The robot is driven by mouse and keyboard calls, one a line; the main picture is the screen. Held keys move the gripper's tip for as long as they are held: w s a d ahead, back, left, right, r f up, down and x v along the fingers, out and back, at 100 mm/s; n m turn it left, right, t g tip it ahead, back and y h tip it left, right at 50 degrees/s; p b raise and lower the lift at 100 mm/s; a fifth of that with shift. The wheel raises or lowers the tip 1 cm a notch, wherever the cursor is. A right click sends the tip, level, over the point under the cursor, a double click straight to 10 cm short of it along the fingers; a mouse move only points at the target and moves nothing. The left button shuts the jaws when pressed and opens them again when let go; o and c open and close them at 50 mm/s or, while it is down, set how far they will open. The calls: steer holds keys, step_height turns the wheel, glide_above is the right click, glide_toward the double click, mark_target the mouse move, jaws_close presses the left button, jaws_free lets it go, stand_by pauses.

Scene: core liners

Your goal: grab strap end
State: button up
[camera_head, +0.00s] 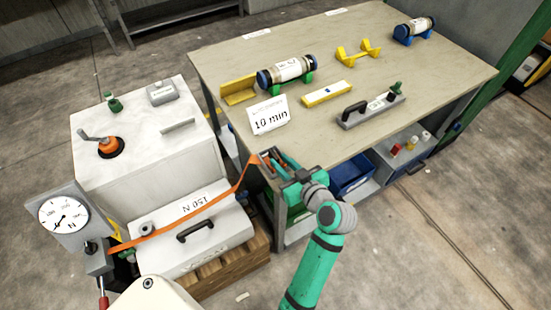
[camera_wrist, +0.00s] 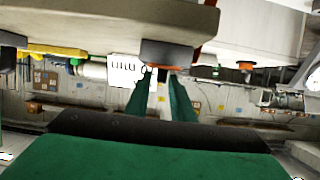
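The orange strap (camera_head: 205,205) runs up from the force gauge (camera_head: 67,217) at the left to the near left corner of the table, where its end meets a small dark block (camera_head: 267,161). The wrist view is upside down and shows this block with an orange edge (camera_wrist: 167,55) on the table corner, just beyond my fingertips. My gripper (camera_head: 280,163) is at that corner, close to the strap end. In the wrist view its two green fingers (camera_wrist: 160,77) stand apart with a narrow gap. Contact with the strap end is hard to tell.
The table (camera_head: 440,85) carries a core liner (camera_head: 288,69), a "10 min" card (camera_head: 268,115) and a black-handled tool (camera_head: 371,109). A white chest (camera_head: 142,150) and a lidded "150 N" box (camera_head: 197,237) stand left. A blue bin (camera_head: 350,174) sits below the tabletop.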

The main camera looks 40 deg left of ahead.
mark_target(278, 160)
steer(key=shift+a+f, duration=0.1)
steer(key=shift+a, duration=0.3)
steer(key=x, duration=0.4)
steer(key=shift+a, duration=0.1)
steer(key=shift+w, duration=0.15)
jaws_close()
